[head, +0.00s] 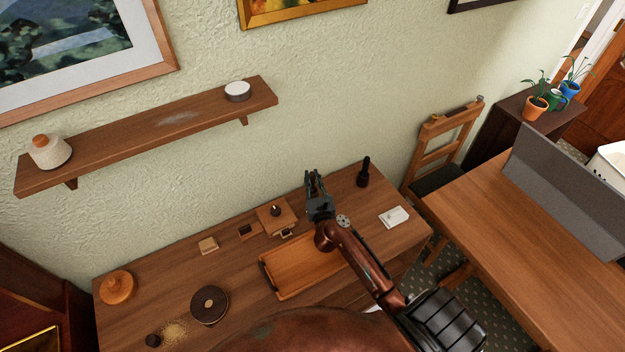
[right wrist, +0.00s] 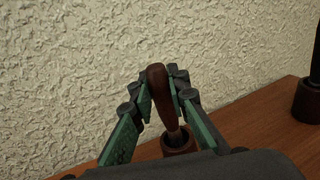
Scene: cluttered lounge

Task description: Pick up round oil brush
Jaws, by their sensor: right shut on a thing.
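The round oil brush (right wrist: 158,92) shows in the right wrist view as a dark brown, rounded wooden handle, standing nearly upright. A round brown piece (right wrist: 178,141) is at its lower end, close to the table; I cannot tell whether this is the brush head or a holder. My right gripper (right wrist: 162,80) is shut on the handle, with a finger on each side. In the head view the right gripper (head: 315,178) is over the back of the wooden table (head: 240,270), near the wall, and hides the brush. My left gripper is not in view.
A dark bottle-like object (head: 363,172) stands right of the gripper, also in the right wrist view (right wrist: 308,98). A wooden tray (head: 300,266) and a small white item (head: 394,217) lie nearby. Small wooden pieces (head: 275,214) stand left. A wall shelf (head: 150,135) is above left.

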